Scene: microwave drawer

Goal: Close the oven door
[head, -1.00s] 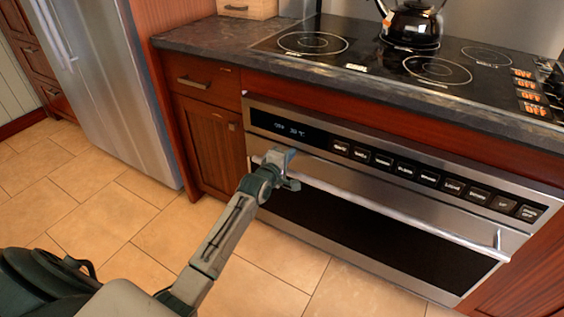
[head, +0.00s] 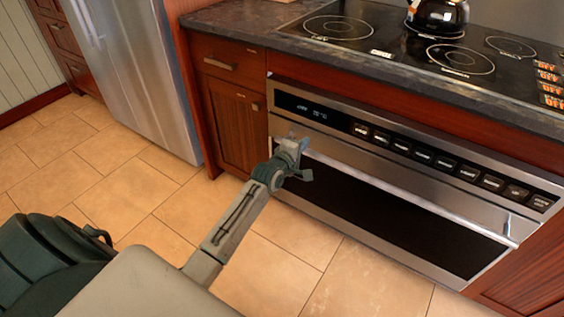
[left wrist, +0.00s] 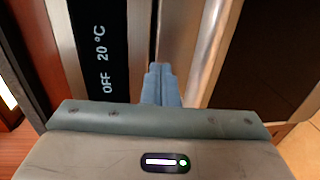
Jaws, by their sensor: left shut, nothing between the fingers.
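The oven door (head: 395,213), with a dark window and a long silver handle (head: 420,198), stands upright below the control panel (head: 400,145). It looks flush or nearly flush with the front; I cannot tell if a slim gap is there. My left gripper (head: 299,147) is shut and empty at the door's upper left, by the handle's left end. In the left wrist view its closed blue-grey fingers (left wrist: 161,82) point at the strip between the display (left wrist: 100,50) and the handle (left wrist: 212,45). Contact is unclear. My right gripper is out of view.
A black stovetop (head: 400,45) with a kettle (head: 437,17) is above the oven. A wooden cabinet (head: 236,125) and a steel fridge (head: 140,75) stand to the left. The tiled floor (head: 110,170) in front is clear.

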